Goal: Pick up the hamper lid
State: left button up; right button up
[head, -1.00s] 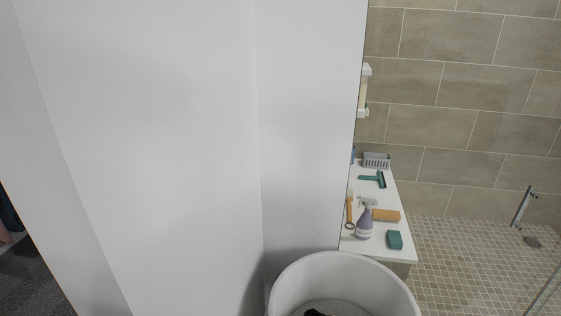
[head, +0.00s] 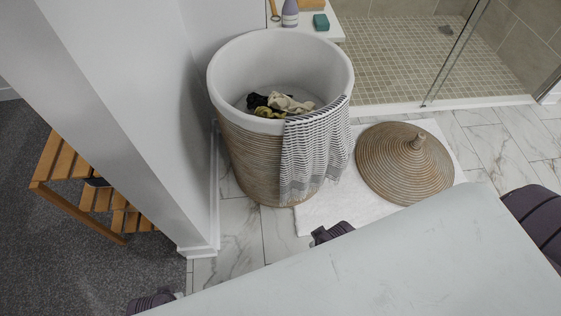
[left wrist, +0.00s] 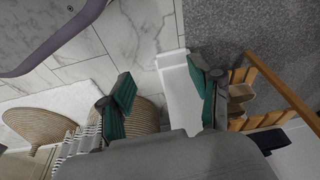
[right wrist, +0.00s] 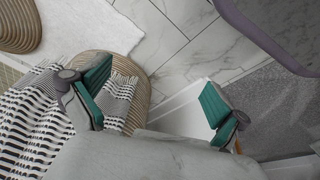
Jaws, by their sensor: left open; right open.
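The hamper lid (head: 393,176) is a round, woven, tan cone with a knob on top. It lies knob up on a white mat (head: 322,213) to the right of the hamper. Part of it shows at the left edge of the left wrist view (left wrist: 38,122) and at the top left of the right wrist view (right wrist: 18,24). My left gripper (left wrist: 163,92) is open and empty over the floor by the wall end. My right gripper (right wrist: 156,98) is open and empty, beside the hamper's woven side (right wrist: 125,68). Neither touches the lid; the head view does not clearly show the fingers.
The open hamper (head: 240,150) holds clothes (head: 282,103), with a striped towel (head: 312,150) over its rim. A white wall end (head: 198,250) and a wooden rack (head: 75,170) stand left. A glass shower panel (head: 455,55) is behind the lid. Marble floor (head: 485,140) is clear right of the mat.

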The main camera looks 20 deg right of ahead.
aim_at(404, 164)
jog(key=z, duration=2)
jog(key=i+l+u, duration=0.1)
jog(key=l+u, duration=0.15)
jog(key=u, duration=0.2)
